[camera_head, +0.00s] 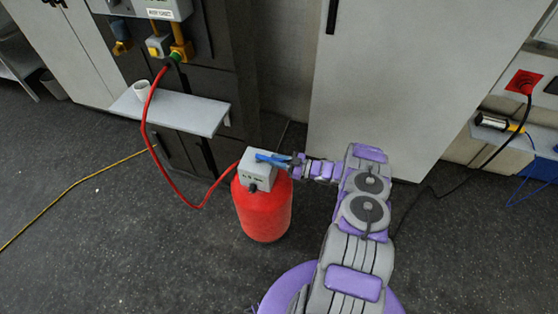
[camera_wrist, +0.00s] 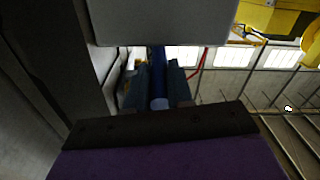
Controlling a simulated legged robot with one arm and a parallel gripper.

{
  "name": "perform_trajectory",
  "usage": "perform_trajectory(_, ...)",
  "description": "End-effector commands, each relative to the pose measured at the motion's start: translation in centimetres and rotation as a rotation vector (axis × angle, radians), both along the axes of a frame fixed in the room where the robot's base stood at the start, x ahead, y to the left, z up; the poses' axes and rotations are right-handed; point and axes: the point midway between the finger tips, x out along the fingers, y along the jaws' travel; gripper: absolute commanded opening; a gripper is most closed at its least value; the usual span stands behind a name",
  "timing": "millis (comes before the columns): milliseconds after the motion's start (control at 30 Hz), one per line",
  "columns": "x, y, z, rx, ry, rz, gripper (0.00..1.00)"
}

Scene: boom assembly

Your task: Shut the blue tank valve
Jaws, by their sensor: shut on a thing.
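A red tank (camera_head: 264,212) stands upright on the floor in the head view, with a grey valve box (camera_head: 258,172) on top. The blue valve handle (camera_head: 270,157) lies across the top of the box, pointing right toward my arm. My gripper (camera_head: 291,160) is at the right end of the handle and shut on it. In the wrist view, the blue handle (camera_wrist: 158,75) runs between the two dark fingers of my gripper (camera_wrist: 157,92). The grey box (camera_wrist: 165,22) fills the top of that view. The handle's pivot is hidden there.
A red hose (camera_head: 146,115) runs from the wall unit (camera_head: 155,8) down to the tank. A white shelf (camera_head: 180,110) with a white cup (camera_head: 142,90) is behind left. A yellow cable (camera_head: 75,184) lies on the floor at left. The floor at front left is clear.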

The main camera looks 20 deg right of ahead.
Motion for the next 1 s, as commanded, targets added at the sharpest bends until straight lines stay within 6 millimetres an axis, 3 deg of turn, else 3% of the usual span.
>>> perform_trajectory(500, -0.15, -0.27, -0.49, 0.003, 0.009, 0.005, 0.0)
perform_trajectory(533, -0.14, -0.27, -0.48, 0.003, 0.009, 0.005, 0.23)
perform_trajectory(700, -0.11, -0.26, -0.3, 0.003, 0.005, 0.006, 0.39)
perform_trajectory(800, -0.12, -0.25, -0.18, 0.004, 0.003, 0.006, 0.46)
perform_trajectory(1000, -0.1, -0.13, -0.05, 0.002, 0.001, 0.007, 0.46)
